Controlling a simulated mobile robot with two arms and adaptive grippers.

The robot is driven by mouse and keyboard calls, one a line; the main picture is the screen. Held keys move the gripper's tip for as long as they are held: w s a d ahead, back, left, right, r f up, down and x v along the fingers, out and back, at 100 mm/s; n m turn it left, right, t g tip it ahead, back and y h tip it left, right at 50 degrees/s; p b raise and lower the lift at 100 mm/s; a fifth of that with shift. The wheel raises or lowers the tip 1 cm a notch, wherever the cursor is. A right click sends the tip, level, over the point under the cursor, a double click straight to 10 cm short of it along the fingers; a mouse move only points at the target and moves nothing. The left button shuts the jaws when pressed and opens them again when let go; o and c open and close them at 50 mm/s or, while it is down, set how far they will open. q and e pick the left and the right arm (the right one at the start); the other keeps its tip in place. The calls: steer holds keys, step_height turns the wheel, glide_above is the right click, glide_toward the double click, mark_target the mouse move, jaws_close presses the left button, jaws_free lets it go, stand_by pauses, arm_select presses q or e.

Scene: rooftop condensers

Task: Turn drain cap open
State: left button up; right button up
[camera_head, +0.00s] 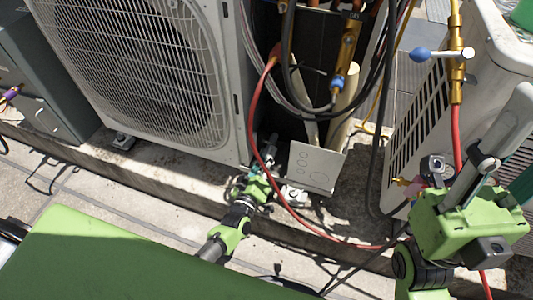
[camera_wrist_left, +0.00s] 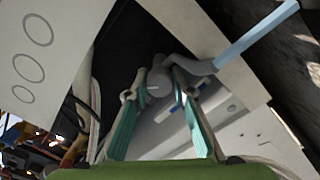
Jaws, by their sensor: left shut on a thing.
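My left gripper (camera_head: 264,160) reaches in low beside the base of the condenser (camera_head: 140,60), small and partly in shadow in the head view. In the left wrist view its two teal-padded fingers (camera_wrist_left: 157,98) stand on both sides of a small grey rounded piece, which I take for the drain cap (camera_wrist_left: 158,82). The gripper is shut on it. A grey neck beside it leads to a pale blue bar (camera_wrist_left: 258,38). In the head view the cap cannot be made out. Parts of my right arm show at the right, but I see no right fingertips.
A pale panel with ring marks (camera_head: 315,167) is close right of my left gripper; it also fills the upper left of the wrist view (camera_wrist_left: 40,50). A red hose (camera_head: 262,110) loops past the gripper. A second unit (camera_head: 425,110) stands at the right.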

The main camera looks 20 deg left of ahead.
stand_by(0.4)
arm_select(q)
steer(key=o, duration=1.1)
steer(key=shift+o, duration=0.2)
steer(key=s, duration=1.2)
steer(key=shift+a, duration=0.2)
steer(key=shift+s+f, duration=0.1)
